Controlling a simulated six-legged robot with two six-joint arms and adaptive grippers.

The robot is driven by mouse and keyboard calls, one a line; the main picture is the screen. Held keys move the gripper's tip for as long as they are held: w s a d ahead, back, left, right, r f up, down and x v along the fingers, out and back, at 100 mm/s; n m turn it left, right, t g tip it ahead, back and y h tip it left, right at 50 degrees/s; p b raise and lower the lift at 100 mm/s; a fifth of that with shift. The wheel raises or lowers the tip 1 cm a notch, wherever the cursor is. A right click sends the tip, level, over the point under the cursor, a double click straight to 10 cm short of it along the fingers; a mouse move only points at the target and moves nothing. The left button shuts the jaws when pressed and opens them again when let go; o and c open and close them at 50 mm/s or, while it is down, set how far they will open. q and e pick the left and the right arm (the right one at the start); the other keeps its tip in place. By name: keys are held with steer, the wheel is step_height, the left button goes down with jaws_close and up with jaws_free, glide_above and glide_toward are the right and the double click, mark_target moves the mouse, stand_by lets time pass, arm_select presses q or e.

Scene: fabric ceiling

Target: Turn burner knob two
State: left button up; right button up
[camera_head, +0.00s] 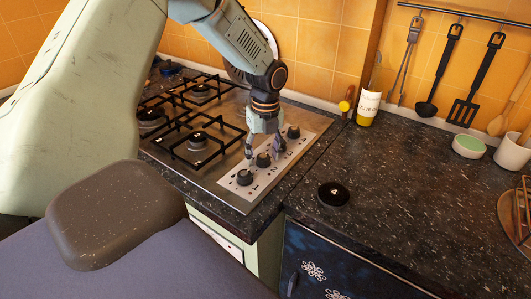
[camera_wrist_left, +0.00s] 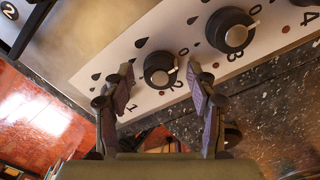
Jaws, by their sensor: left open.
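Burner knob two (camera_head: 263,160) is a round black knob on the pale control strip (camera_head: 299,151) of the gas hob. In the left wrist view the fingertips (camera_wrist_left: 160,78) stand on either side of knob two, with a gap on both sides. Contact with the strip cannot be told. My right gripper is not in view.
Knob one (camera_head: 243,177) and knob four (camera_head: 293,132) stand along the same strip. Knob three (camera_wrist_left: 231,29) is close beyond the right finger. Black pan grates (camera_head: 205,150) lie left.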

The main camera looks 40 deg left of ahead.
arm_select(q)
steer(key=shift+s+a, duration=0.1)
steer(key=c, duration=0.9)
steer(key=shift+c, duration=1.2)
